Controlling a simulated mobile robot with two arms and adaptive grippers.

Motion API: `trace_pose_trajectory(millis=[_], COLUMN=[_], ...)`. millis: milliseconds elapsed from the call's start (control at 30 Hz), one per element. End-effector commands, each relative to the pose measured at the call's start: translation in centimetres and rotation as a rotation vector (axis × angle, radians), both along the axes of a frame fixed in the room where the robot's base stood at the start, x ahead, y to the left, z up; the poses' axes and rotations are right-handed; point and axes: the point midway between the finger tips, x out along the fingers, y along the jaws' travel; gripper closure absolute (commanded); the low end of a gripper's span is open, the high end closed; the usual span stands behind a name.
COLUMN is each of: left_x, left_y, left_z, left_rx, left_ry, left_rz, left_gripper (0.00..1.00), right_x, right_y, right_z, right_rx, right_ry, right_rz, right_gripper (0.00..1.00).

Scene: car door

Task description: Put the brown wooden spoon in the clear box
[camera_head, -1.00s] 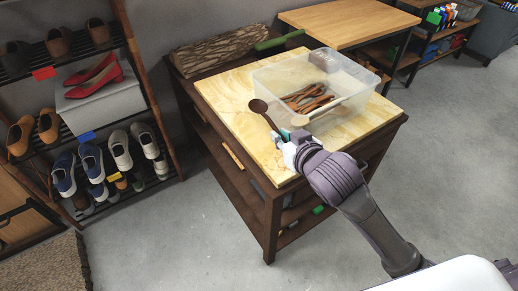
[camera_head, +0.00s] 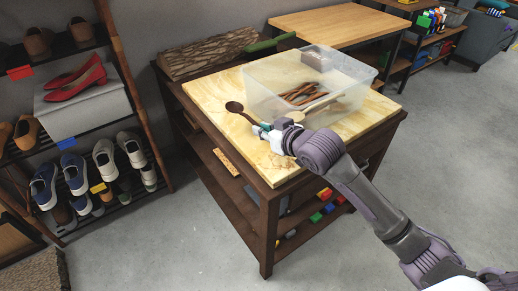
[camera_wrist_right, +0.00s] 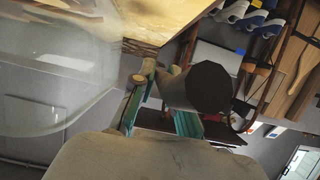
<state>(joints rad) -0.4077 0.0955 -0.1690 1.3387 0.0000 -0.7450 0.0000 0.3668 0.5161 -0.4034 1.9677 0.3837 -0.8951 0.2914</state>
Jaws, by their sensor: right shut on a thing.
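The brown wooden spoon (camera_head: 235,107) is at the near left of the clear box (camera_head: 262,101), outside it, with its bowl pointing to the far left. My right gripper (camera_head: 266,130) is shut on its handle, over the near edge of the tabletop. The clear box stands on the table and shows large and blurred in the wrist view (camera_wrist_right: 55,70). My left gripper is out of view.
The box holds several brown sticks (camera_head: 304,93) and a grey block (camera_head: 316,60). The marble-look tabletop (camera_head: 212,88) is bare at left. A log-like slab (camera_head: 207,54) lies behind. A shoe rack (camera_head: 75,120) stands left.

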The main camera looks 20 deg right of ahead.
Motion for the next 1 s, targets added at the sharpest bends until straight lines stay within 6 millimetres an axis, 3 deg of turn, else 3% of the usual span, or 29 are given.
trace_pose_trajectory(millis=[33, 100, 467, 700, 1000], left_x=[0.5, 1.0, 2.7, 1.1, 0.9], left_y=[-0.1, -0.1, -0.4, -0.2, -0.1], left_z=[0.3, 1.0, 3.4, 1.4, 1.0], left_rx=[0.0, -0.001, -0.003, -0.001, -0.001], left_ry=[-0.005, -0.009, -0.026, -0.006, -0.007], left_rz=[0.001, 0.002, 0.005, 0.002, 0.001], left_gripper=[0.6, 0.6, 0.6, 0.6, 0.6], right_x=[0.0, 0.0, -0.1, -0.1, 0.0], right_y=[0.0, 0.0, 0.0, 0.0, 0.0], right_z=[-1.4, -2.4, -6.1, -6.7, -7.0], right_rx=[-0.001, -0.001, -0.002, -0.001, -0.001], right_ry=[0.004, 0.003, 0.001, 0.001, 0.0], right_rz=[-0.001, -0.001, -0.001, 0.0, -0.001], right_gripper=[1.0, 1.0, 1.0, 1.0, 1.0])
